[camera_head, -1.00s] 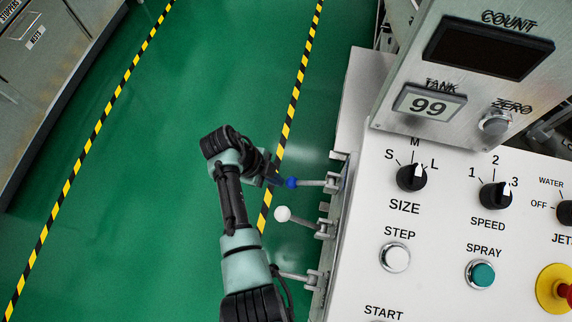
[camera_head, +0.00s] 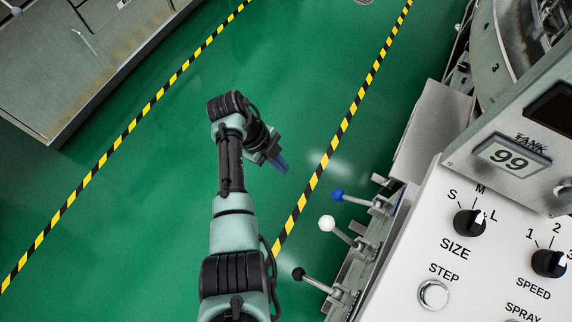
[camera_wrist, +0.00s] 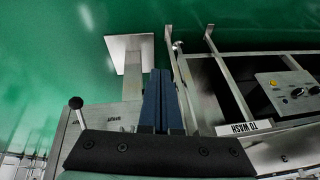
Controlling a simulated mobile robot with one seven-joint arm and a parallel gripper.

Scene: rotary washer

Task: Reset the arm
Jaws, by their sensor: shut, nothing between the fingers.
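My gripper (camera_head: 279,163) is at the centre of the head view, at the end of my bent arm, over the green floor. Its blue fingers are shut with nothing between them. In the wrist view the fingers (camera_wrist: 163,100) stand together, pointing up the picture. The gripper is apart from the levers on the machine's side: a blue-knobbed lever (camera_head: 338,195), a white-knobbed lever (camera_head: 327,223) and a black-knobbed lever (camera_head: 298,273), all to its lower right.
The white control panel (camera_head: 455,275) with a SIZE knob (camera_head: 469,222), SPEED knob (camera_head: 548,263) and STEP button (camera_head: 433,294) is at the right. The tank display (camera_head: 512,158) reads 99. A grey cabinet (camera_head: 90,60) stands upper left. Green floor between the striped lines is clear.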

